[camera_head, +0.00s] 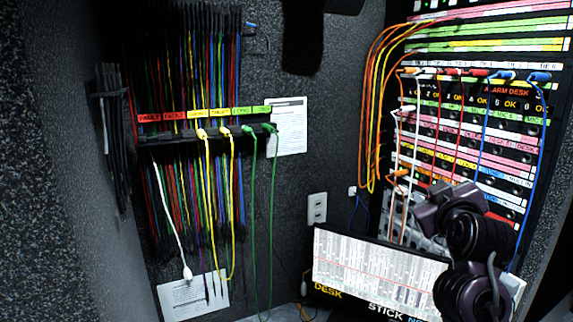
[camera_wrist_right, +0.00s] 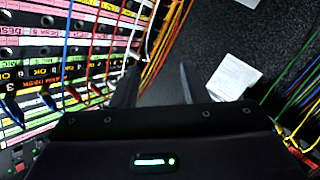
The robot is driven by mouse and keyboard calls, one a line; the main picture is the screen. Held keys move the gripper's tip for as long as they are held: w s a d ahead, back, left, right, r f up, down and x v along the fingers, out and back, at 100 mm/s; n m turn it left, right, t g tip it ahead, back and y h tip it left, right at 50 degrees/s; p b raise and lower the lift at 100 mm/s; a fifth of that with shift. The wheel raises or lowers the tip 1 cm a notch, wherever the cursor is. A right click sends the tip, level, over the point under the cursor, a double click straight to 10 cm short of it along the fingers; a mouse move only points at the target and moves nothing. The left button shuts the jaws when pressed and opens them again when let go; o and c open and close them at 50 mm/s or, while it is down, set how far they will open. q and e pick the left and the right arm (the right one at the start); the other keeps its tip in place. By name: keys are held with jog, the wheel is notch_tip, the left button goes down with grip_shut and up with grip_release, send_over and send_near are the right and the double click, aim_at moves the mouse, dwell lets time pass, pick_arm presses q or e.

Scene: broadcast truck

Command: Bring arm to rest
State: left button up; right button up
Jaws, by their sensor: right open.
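My right arm (camera_head: 475,230) reaches in from the lower right of the head view, in front of the patch panel (camera_head: 465,150). In the right wrist view, the two dark fingers of my right gripper (camera_wrist_right: 158,76) stand apart, with nothing between them. Orange and white cables and the dark wall show beyond the fingertips, and I cannot tell how far away they are. My left arm and gripper are not in view.
A cable rack (camera_head: 195,135) with many coloured cables hangs on the left wall. A white-ended cable (camera_head: 172,225) dangles below it. A screen (camera_head: 365,270) stands low in front. A wall sheet (camera_head: 288,125) and socket plate (camera_head: 317,208) are at the middle.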

jog(key=s+a+f+g+y, duration=0.1)
jog(key=s+a+f+g, duration=0.15)
jog(key=f, duration=0.55)
jog(key=s+a+f+g+y, duration=0.15)
jog(key=s+f, duration=0.25)
jog(key=f, duration=0.4)
jog(key=s+a+f+g, duration=0.2)
jog(key=s+f, duration=0.2)
jog(key=f, duration=0.4)
jog(key=s+a+f+m+g, duration=0.1)
jog(key=s+a+f+g, duration=0.15)
jog(key=s+f, duration=0.55)
jog(key=s+a+f+m+g, duration=0.1)
jog(key=s+f+g, duration=0.35)
jog(key=s, duration=0.65)
notch_tip(320, 180, down, 33)
jog(key=s+g+b, duration=0.1)
jog(key=s+b, duration=0.1)
jog(key=b, duration=0.1)
jog(key=s+d+f+g+b, duration=0.1)
jog(key=s+d+f, duration=0.2)
jog(key=s+f, duration=1.7)
jog(key=shift+d+f+g, duration=0.2)
jog(key=shift+f+g, duration=0.1)
jog(key=shift+f, duration=0.05)
jog(key=shift+y, duration=0.25)
jog(key=shift+c, duration=0.5)
